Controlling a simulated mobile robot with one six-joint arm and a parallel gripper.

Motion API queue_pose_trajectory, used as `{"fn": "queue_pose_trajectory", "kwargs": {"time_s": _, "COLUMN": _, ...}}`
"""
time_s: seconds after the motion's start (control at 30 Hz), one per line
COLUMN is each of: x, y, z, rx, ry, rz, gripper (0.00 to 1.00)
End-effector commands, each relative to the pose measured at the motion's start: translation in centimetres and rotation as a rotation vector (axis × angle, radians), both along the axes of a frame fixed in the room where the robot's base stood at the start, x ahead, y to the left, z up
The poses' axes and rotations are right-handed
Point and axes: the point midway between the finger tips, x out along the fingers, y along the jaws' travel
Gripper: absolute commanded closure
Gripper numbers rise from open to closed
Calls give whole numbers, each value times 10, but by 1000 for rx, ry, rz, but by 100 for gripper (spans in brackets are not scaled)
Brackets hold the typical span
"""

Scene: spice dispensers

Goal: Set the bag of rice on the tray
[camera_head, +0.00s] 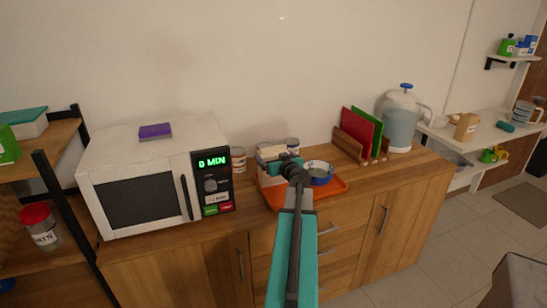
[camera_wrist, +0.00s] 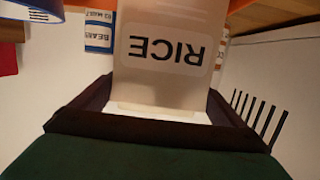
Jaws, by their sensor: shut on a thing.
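The pale bag of rice (camera_wrist: 165,50) fills the middle of the wrist view, its RICE label upside down there. My gripper (camera_wrist: 163,88) is shut on it, one dark finger on each side. I cannot tell whether the bag touches the tray. The tray lies on the wooden cabinet, and its middle is partly covered by my arm.
A blue and white bowl (camera_head: 320,174) is on the tray's right side. Cans (camera_head: 292,146) stand behind, one (camera_head: 238,160) beside the white microwave (camera_head: 140,180). A rack with red and green boards (camera_head: 360,138) and a water dispenser (camera_head: 400,122) stand right.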

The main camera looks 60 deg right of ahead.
Motion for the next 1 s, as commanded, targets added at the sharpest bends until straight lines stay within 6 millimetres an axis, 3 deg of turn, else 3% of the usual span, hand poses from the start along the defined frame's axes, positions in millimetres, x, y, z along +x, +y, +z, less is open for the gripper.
{"fn": "queue_pose_trajectory", "kwargs": {"time_s": 0.23, "x": 0, "y": 0, "z": 0, "rx": -1, "ry": -3, "rz": -1, "gripper": 60}}
{"fn": "queue_pose_trajectory", "kwargs": {"time_s": 0.27, "x": 0, "y": 0, "z": -2, "rx": 0, "ry": 0, "rz": 0, "gripper": 5}}
{"fn": "queue_pose_trajectory", "kwargs": {"time_s": 0.3, "x": 0, "y": 0, "z": -2, "rx": 0, "ry": 0, "rz": 0, "gripper": 0}}
{"fn": "queue_pose_trajectory", "kwargs": {"time_s": 0.77, "x": -1, "y": 0, "z": 2, "rx": 0, "ry": 0, "rz": -1, "gripper": 0}}
{"fn": "queue_pose_trajectory", "kwargs": {"time_s": 1.0, "x": -18, "y": 12, "z": 4, "rx": -1, "ry": 0, "rz": -3, "gripper": 0}}
